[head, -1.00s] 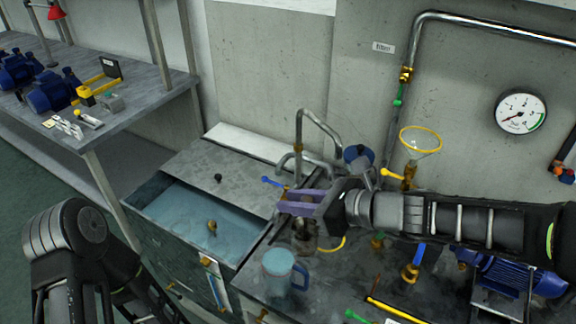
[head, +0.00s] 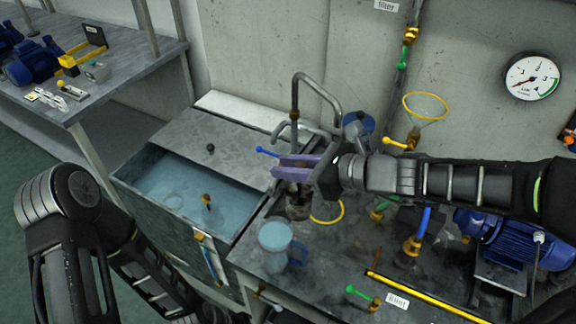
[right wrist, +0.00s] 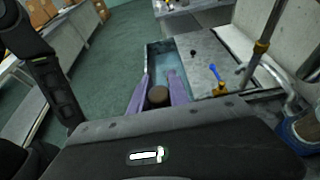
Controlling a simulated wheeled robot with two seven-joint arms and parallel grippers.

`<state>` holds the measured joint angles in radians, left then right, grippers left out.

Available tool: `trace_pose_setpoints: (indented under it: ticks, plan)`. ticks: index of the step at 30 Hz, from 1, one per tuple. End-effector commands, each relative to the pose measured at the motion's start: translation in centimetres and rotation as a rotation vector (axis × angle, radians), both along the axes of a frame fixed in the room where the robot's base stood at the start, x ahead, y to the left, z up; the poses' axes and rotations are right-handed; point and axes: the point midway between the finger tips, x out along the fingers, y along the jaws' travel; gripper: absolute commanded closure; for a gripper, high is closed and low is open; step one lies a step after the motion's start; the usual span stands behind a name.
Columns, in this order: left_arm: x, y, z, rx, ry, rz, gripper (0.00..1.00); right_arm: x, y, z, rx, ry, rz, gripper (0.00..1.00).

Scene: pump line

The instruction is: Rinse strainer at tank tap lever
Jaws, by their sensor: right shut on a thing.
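My right gripper (head: 280,172), with purple fingers, is shut on a dark brown cylinder, which looks like the strainer (head: 298,204). It hangs below the fingers, partly hidden. In the right wrist view its round brown top (right wrist: 158,96) sits between the fingers. The tank tap lever (head: 267,152) is blue and lies just behind the fingers; it also shows in the right wrist view (right wrist: 214,72), to the right of the fingers and apart from them. The tank (head: 150,190) holds water, left of the gripper. My left arm shows at lower left, its gripper out of view.
A jug (head: 274,246) stands on the bench in front of the gripper. A bent steel pipe (head: 318,80) rises behind it. A yellow ring (head: 341,214) lies right of the strainer. A yellow-rimmed funnel (head: 425,107) and a blue pump (head: 505,240) are farther right.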

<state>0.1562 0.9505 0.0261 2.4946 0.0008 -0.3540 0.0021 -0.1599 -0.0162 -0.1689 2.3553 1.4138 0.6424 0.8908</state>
Motion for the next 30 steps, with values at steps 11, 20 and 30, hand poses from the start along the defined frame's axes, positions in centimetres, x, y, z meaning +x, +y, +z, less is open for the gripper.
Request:
trace_pose_setpoints:
  ticks: [11,20,30]
  plan:
    - [0.0,0.0,0.1,0.001,0.0,0.0,0.62,1.8,-1.6,-0.5,-0.001,0.001,-0.001,1.0]
    - [0.0,0.0,0.2,0.001,0.001,0.001,0.62,4.2,-3.7,-1.1,-0.001,0.0,-0.002,1.0]
    - [0.0,0.0,0.2,0.001,0.001,0.001,0.62,6.9,-6.1,-1.9,0.0,0.0,-0.001,1.0]
